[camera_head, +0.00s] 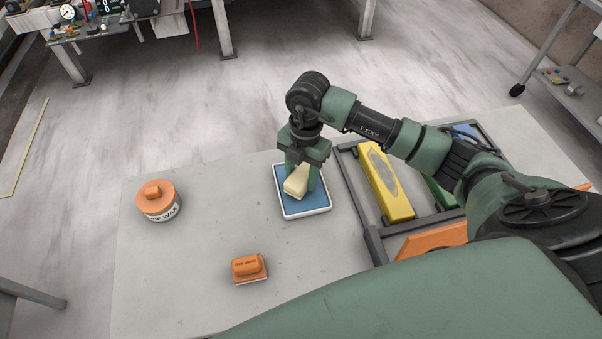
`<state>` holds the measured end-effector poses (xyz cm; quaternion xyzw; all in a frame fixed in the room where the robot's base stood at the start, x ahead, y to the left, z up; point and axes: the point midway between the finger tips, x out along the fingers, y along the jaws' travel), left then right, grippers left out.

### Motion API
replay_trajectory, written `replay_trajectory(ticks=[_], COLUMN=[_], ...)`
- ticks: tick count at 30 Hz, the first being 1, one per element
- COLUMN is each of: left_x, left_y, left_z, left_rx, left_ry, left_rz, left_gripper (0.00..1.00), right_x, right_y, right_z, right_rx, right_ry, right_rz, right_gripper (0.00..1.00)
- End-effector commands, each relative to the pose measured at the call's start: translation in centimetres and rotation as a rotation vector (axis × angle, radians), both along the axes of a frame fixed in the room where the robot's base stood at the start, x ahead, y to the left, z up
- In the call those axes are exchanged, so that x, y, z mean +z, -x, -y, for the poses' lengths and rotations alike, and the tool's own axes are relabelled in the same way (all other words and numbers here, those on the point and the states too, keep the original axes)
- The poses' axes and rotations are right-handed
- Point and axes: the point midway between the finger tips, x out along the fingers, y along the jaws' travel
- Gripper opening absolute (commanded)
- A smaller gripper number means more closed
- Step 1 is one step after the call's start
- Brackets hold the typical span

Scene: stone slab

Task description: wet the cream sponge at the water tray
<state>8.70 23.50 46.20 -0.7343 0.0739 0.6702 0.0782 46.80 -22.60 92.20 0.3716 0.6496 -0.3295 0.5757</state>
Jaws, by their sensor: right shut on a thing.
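The cream sponge (296,182) is held in my right gripper (302,178), which is shut on it. The sponge is over the water tray (304,215), a white-rimmed tray with a blue inside. I cannot tell whether the sponge touches the blue surface. The gripper points down and hides the tray's back part and some of the sponge. My left gripper is not in view.
An orange-lidded wax tub (158,203) stands at the left of the slab (200,265). An orange block (248,268) lies at the front. A dark rack (352,190) with a yellow bar (385,185) is right of the tray. Slab between tub and tray is clear.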

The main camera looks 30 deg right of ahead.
Motion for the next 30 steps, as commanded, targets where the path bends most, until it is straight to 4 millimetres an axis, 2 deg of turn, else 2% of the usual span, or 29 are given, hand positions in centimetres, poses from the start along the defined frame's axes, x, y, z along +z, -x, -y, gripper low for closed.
replay_trajectory(ticks=[30], left_x=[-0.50], left_y=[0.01], left_z=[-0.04], left_rx=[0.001], left_ry=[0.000], left_rz=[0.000], left_gripper=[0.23], right_x=[-0.71], right_y=[0.01], right_z=[0.00], right_rx=[0.000], right_ry=[0.000], right_rz=[0.000], right_gripper=[0.12])
